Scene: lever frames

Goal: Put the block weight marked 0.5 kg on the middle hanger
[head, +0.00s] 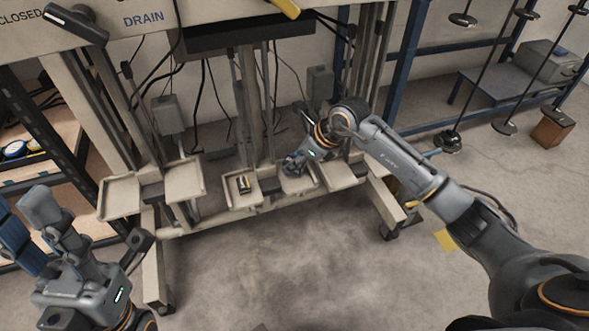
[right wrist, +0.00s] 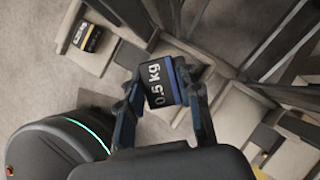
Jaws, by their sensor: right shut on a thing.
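The block marked 0.5 kg (right wrist: 158,84) is dark with a blue edge, its white lettering facing the right wrist camera. My right gripper (right wrist: 161,92) is shut on its sides. In the head view, my right gripper (head: 293,164) is at the right tray of the middle pair (head: 298,185), and mostly hides its block. I cannot tell whether the block touches the tray. Another dark block with a yellow band (head: 243,184) sits on the left tray of that pair (head: 240,201); it also shows in the right wrist view (right wrist: 88,38). My left gripper (head: 24,220) is at lower left, apparently open and empty.
More trays hang at the left (head: 119,197) and to the right (head: 339,176), close beside my right gripper. Upright posts and cables stand behind. A shelf (head: 40,165) is at the far left. The floor in front (head: 280,260) is clear.

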